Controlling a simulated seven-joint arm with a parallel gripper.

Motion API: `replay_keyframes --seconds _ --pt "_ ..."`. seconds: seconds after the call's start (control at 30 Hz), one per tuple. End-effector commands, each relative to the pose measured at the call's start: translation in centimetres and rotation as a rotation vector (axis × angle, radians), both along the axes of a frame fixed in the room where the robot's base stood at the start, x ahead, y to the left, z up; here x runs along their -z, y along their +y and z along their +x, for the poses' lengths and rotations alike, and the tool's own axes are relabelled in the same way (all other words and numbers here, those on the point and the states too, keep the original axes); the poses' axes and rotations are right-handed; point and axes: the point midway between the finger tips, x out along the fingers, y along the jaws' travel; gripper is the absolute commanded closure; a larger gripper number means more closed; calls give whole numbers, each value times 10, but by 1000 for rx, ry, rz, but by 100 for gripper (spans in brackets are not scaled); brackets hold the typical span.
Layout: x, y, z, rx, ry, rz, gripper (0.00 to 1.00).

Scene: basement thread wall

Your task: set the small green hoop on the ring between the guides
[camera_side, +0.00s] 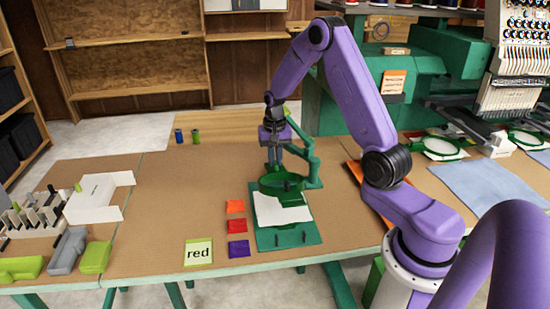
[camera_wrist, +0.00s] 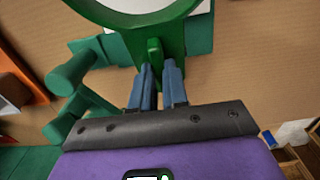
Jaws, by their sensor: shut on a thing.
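The small green hoop (camera_side: 282,186) is held over the white sheet (camera_side: 283,208) of the green fixture plate (camera_side: 285,239). It looks about level, and its near rim and tab fill the top of the wrist view (camera_wrist: 155,48). My gripper (camera_side: 273,167) stands on the hoop's far side, pointing down. In the wrist view its two bluish fingers (camera_wrist: 157,78) are closed on the hoop's tab. The ring and the guides are mostly hidden under the hoop; I cannot tell whether the hoop touches them.
A green jointed post (camera_side: 314,165) stands close to the right of my gripper. Two spools (camera_side: 187,136) stand farther back. The table's left-middle is clear.

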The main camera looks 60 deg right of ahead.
Motion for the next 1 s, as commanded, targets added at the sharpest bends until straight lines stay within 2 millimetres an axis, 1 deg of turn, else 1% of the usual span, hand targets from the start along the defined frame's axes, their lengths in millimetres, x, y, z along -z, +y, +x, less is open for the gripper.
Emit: replay_keyframes --seconds 0.37,1.0 --pt "2 0 0 0 0 0 100" --pt "18 0 0 0 0 0 100"
